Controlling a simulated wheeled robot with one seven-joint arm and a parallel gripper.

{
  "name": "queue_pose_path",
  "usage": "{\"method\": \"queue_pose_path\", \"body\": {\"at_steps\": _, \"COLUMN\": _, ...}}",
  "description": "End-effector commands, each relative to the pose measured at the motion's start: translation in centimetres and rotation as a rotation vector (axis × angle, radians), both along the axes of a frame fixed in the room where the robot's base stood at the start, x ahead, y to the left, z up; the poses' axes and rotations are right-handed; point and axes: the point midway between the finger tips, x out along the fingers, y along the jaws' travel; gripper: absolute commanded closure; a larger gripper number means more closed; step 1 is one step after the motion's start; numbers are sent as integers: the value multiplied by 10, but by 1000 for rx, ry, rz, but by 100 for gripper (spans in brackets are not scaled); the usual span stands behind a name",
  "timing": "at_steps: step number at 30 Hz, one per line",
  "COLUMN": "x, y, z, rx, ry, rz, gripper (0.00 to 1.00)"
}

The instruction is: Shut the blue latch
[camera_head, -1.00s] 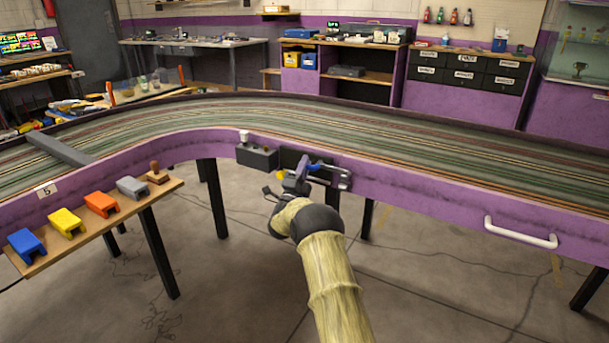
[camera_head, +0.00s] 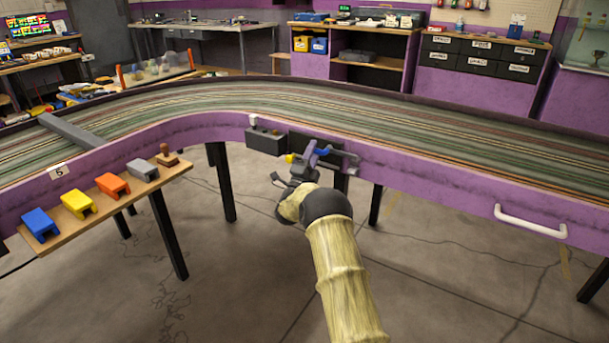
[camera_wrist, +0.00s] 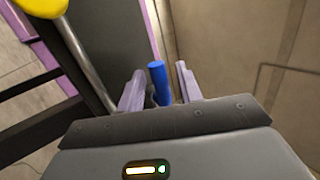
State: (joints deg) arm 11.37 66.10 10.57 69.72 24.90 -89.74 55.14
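The blue latch (camera_head: 323,152) is on the purple outer wall of the track, right of a dark grey box. In the wrist view its blue handle (camera_wrist: 158,82) stands between the two pale fingers of my gripper (camera_wrist: 160,88). The handle is nearer the left finger, with a gap to the right finger. My gripper (camera_head: 310,158) is open at the latch in the head view. Part of the latch is hidden behind the fingers.
A yellow knob (camera_head: 290,158) is just left of my gripper. The dark grey box (camera_head: 265,141) is left of the latch. A white handle (camera_head: 530,221) is on the wall at right. A wooden shelf (camera_head: 105,205) with coloured blocks is at left. The floor in front is open.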

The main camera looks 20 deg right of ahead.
Motion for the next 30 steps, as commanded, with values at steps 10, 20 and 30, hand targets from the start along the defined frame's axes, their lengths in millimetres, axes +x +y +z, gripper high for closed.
{"method": "queue_pose_path", "body": {"at_steps": 10, "x": -34, "y": 34, "z": -32, "rx": 1, "ry": 4, "rz": 0, "gripper": 64}}
{"method": "queue_pose_path", "body": {"at_steps": 20, "x": -73, "y": 73, "z": -69, "rx": 1, "ry": 3, "rz": -3, "gripper": 64}}
{"method": "queue_pose_path", "body": {"at_steps": 30, "x": -98, "y": 98, "z": -93, "rx": 0, "ry": 0, "rz": -2, "gripper": 64}}
